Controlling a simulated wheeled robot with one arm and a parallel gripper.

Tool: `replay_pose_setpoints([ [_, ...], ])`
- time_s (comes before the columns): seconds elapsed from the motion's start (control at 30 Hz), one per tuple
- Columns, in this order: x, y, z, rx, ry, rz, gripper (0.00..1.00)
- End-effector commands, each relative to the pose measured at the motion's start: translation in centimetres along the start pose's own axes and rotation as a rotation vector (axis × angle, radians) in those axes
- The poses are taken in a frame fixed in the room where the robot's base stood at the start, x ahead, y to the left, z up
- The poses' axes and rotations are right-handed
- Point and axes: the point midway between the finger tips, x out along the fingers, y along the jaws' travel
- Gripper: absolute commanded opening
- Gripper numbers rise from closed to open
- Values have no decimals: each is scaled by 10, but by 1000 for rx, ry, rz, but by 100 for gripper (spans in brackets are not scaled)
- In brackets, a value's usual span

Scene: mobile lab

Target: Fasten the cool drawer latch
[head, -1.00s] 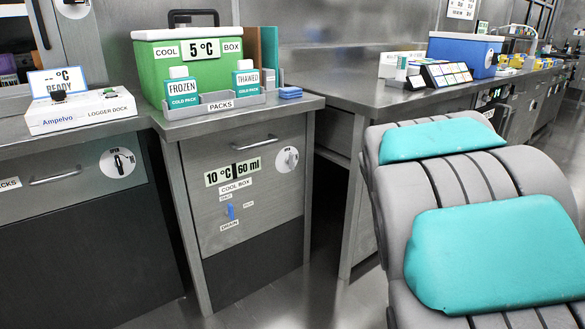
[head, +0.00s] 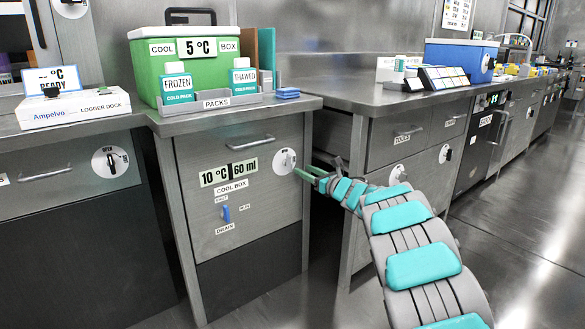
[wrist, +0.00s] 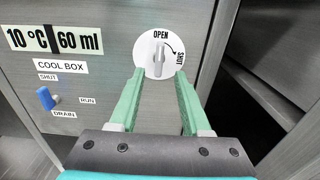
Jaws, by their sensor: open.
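The cool drawer latch is a round white dial (head: 286,161) on the upper right of the steel drawer front (head: 255,225). In the wrist view the dial (wrist: 150,67) has a grey knob (wrist: 159,56) standing upright toward OPEN. A curved arrow runs to SHUT on its right. My gripper (head: 304,174) reaches the dial from the right in the head view. In the wrist view my gripper (wrist: 158,74) is open. Its green fingers stand to the lower left and lower right of the knob, with nothing between them. Whether the tips touch the dial cannot be told.
A blue drain lever (wrist: 46,98) sits left of the dial under a "10 °C 60 ml" label (wrist: 55,38). A bar handle (head: 250,142) is above. A green cool box (head: 187,65) stands on top. To the right is a gap, then another steel cabinet (head: 385,140).

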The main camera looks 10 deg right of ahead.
Motion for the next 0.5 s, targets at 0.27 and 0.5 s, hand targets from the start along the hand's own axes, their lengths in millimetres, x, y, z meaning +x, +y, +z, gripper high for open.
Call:
replay_pose_setpoints([
  [0.27,24,2,0,-7,-3,9,48],
  [0.5,55,2,1,-6,-4,7,48],
])
